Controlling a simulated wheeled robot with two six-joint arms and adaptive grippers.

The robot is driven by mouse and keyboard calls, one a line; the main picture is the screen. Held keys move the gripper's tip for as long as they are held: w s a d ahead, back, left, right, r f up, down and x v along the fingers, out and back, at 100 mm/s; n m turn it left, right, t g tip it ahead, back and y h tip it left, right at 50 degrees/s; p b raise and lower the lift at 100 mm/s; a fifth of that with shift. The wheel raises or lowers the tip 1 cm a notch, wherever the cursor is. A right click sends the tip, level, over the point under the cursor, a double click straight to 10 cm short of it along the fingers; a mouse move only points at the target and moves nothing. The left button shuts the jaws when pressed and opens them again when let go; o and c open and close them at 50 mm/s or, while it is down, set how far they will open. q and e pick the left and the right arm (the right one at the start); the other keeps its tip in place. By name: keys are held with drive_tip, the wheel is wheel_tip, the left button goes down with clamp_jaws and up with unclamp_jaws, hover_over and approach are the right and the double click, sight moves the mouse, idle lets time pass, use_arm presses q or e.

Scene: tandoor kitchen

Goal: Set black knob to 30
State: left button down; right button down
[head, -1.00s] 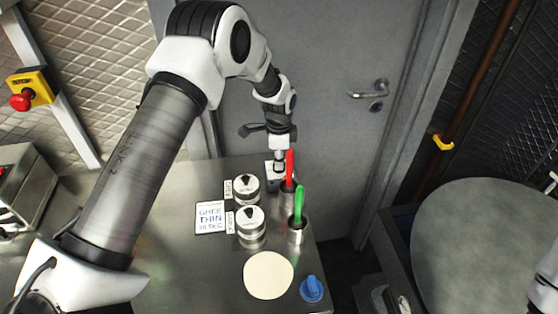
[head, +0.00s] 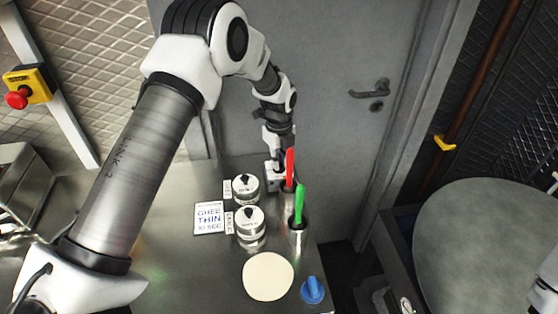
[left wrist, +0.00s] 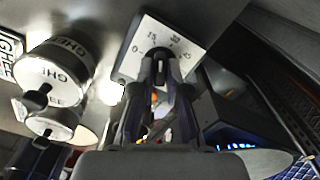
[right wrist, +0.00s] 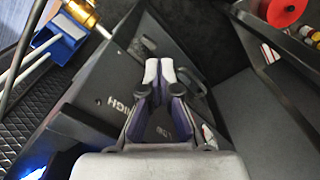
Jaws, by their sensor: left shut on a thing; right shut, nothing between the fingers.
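The black knob (left wrist: 160,54) sits on a white dial plate (left wrist: 183,44) marked 0, 15, 30 and 45 in the left wrist view. My left gripper (left wrist: 161,68) is shut on the knob, fingers on either side of it. The fingers cover much of the knob, so I cannot tell which mark it points to. In the head view my left gripper (head: 277,164) is at the counter's back edge, behind the red-handled tool, and the knob is hidden. My right gripper (right wrist: 160,72) is shut and empty, away from the counter.
Two lidded jars (head: 250,222) and a sign (head: 209,218) stand left of metal cups holding a red-handled (head: 290,168) and a green-handled tool (head: 299,204). A pale flat disc (head: 268,277) and a blue object (head: 313,290) lie in front.

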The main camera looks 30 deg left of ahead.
use_arm(q)
drive_tip(key=m, duration=0.5)
drive_tip(key=shift+m, duration=0.3)
idle(0.4)
drive_tip(key=c, duration=1.2)
unclamp_jaws()
wheel_tip(320, 180, up, 12)
